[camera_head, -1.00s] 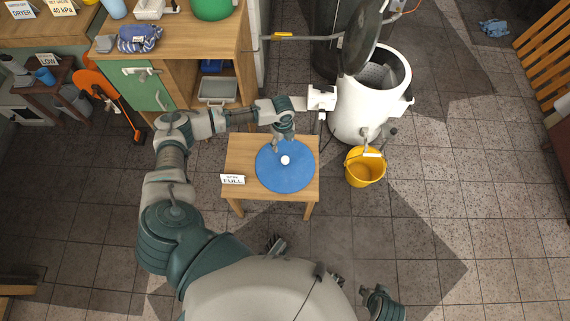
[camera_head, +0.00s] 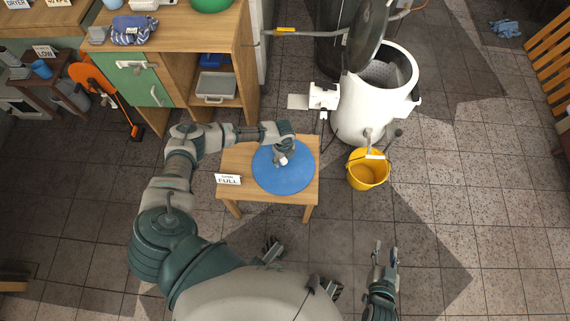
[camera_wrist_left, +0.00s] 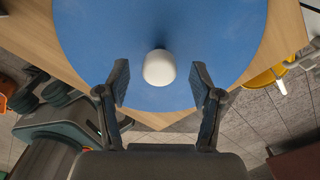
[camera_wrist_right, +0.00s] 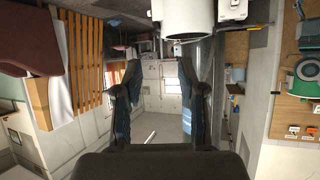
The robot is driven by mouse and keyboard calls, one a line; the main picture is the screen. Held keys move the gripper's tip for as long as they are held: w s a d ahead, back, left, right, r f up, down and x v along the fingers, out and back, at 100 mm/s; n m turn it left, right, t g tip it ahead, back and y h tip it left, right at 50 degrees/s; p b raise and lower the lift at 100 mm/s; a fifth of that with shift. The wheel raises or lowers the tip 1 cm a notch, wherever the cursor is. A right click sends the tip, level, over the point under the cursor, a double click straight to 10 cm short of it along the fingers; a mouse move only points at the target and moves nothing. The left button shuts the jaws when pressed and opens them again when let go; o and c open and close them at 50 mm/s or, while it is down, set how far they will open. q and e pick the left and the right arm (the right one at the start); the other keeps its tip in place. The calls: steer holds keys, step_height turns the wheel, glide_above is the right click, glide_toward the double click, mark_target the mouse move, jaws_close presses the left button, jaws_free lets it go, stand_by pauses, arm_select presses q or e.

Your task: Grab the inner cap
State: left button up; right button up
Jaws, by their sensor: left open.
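The inner cap (camera_head: 272,181) is a flat blue disc with a white knob at its centre, lying on a small wooden table. In the left wrist view the blue disc (camera_wrist_left: 90,30) fills the top and the white knob (camera_wrist_left: 159,68) shows in the middle. My left gripper (camera_head: 281,158) is over the disc at the knob, which it partly hides. Its fingers (camera_wrist_left: 159,75) are open, one on each side of the knob in the picture, with gaps on both sides. My right gripper (camera_head: 386,251) is open and empty over the floor, away from the table.
The small table (camera_head: 235,161) also bears a "FULL" sign (camera_head: 228,179) at its left. A white tub (camera_head: 360,110) with its dark lid raised stands behind, with a yellow bucket (camera_head: 367,174) in front. A wooden cabinet (camera_head: 247,70) stands at back left. Floor at right is clear.

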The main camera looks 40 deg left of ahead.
arm_select(q)
step_height(320, 180, down, 2)
steer(key=shift+f, duration=0.1)
steer(key=shift+a, duration=0.15)
arm_select(e)
steer(key=shift+w+a+r+t, duration=0.45)
steer(key=shift+w+r+t, duration=0.25)
steer(key=shift+r+t, duration=0.15)
arm_select(q)
jaws_close()
arm_select(e)
steer(key=shift+w+f, duration=0.1)
